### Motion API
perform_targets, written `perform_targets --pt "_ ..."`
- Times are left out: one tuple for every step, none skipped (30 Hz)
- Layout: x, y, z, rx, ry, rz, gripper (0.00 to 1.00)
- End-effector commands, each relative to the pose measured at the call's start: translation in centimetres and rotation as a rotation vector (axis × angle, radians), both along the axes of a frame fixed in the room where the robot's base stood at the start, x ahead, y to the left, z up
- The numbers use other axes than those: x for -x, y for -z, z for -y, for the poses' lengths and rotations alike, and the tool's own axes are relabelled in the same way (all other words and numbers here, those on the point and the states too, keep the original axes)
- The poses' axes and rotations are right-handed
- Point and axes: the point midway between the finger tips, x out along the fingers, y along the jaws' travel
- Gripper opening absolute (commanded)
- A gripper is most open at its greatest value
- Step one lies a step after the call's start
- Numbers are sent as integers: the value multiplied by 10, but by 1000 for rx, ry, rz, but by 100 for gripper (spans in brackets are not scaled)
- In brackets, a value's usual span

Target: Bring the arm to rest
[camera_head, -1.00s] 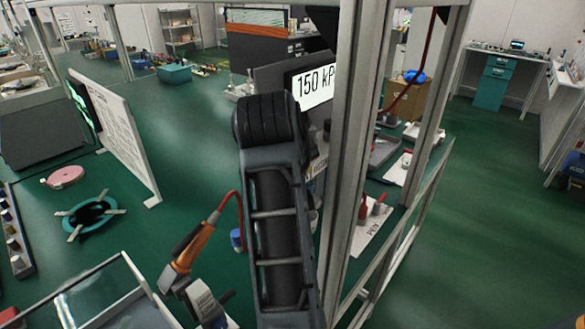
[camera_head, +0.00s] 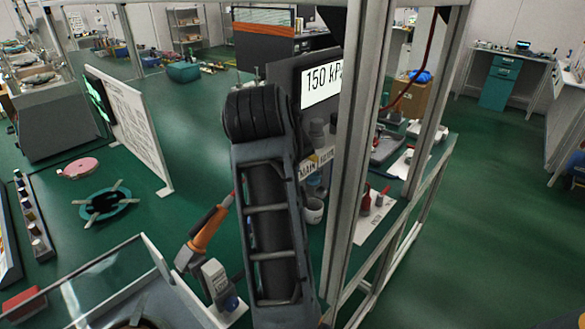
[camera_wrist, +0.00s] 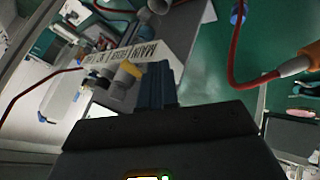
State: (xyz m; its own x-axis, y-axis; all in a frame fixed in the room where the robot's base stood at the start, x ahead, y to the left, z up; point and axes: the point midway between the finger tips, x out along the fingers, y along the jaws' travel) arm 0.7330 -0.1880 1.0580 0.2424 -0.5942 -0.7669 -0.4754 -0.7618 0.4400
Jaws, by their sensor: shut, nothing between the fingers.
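My arm stands upright in the middle of the head view, its dark ribbed link and black rounded joint toward the top. My gripper is hidden in the head view. In the wrist view my gripper's dark fingers (camera_wrist: 158,88) are together with nothing between them. They point toward a white label strip (camera_wrist: 140,62) reading MAIN and toward grey and yellow fittings (camera_wrist: 128,72). The fingertips overlap the strip in the picture; I cannot tell whether they touch it.
A metal frame post (camera_head: 358,150) stands close right of my arm. A display (camera_head: 321,86) reading 150 kPa is behind it. An orange-handled tool (camera_head: 207,231) and a clear-walled box (camera_head: 160,262) are at left. A white board (camera_head: 128,130) stands farther left. Green floor (camera_head: 480,220) is open at right.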

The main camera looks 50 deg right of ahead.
Motion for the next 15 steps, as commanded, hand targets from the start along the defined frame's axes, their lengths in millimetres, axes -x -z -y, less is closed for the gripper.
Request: perform_targets --pt "2 -6 -4 0 -2 5 0" --pt "3 -10 -7 0 -3 4 0" --pt "6 -15 -10 2 -3 4 0" --pt "7 -18 -13 0 -2 5 0" --pt "9 -22 -15 -1 -2 5 0" --pt "12 -28 -19 1 -2 6 0" --pt "14 -31 -21 0 -2 4 0" --pt "15 -35 -24 -1 -2 4 0" --pt "18 -40 -27 0 -2 6 0" --pt "20 -43 -29 0 -1 5 0" --pt "21 -46 -32 0 -2 4 0" --pt "23 -50 -34 0 -3 4 0" --pt "24 -52 -36 0 -2 3 0" --pt "25 -54 -37 -1 -1 3 0" --pt "26 -56 -39 0 -2 3 0"
